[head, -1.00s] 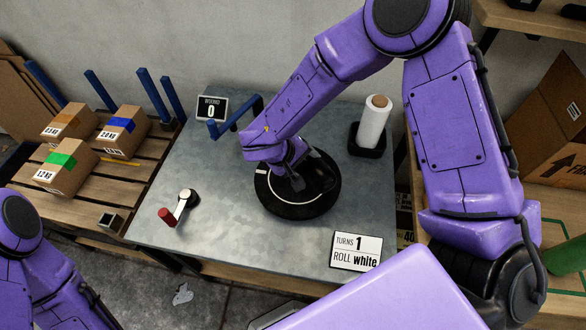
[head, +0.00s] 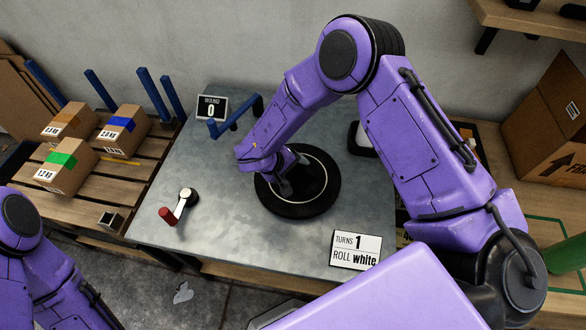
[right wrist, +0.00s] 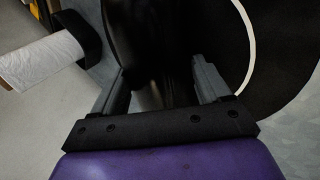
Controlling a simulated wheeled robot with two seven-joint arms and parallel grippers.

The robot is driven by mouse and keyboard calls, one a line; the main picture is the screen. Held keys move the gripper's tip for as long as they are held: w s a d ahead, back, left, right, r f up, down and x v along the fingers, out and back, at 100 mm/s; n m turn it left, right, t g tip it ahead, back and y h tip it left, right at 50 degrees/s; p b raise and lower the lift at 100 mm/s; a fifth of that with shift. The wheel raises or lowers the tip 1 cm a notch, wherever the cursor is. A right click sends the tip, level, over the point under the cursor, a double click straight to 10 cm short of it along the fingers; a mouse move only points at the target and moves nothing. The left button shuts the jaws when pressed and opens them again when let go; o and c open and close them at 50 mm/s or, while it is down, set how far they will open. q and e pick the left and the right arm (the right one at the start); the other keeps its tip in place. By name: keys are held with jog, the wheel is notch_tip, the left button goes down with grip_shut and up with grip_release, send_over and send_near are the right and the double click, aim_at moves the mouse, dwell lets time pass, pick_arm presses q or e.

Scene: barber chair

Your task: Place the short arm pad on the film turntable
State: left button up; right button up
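The film turntable (head: 318,205) is a round black disc with a thin white ring, lying on the grey metal table. My right gripper (head: 287,187) is over its left part, pointing down. In the right wrist view, a glossy black padded piece (right wrist: 150,45) fills the space between the grey fingers of my right gripper (right wrist: 163,88), which appear closed on its sides; I take it for the short arm pad. Behind it is the turntable's dark surface (right wrist: 290,90). The pad is hard to make out in the head view. My left gripper is out of view.
A red-handled crank (head: 180,207), a blue bracket (head: 236,118), a "0" sign (head: 212,107) and a "ROLL white" sign (head: 356,250) are on the table (head: 215,240). The white roll (right wrist: 45,62) stands behind my right arm. Boxes (head: 66,166) sit on a pallet at left.

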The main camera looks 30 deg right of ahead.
jog(key=w+v, duration=0.1)
jog(key=v, duration=1.1)
jog(key=shift+s+r+b, duration=0.15)
jog(key=shift+s+b, duration=0.3)
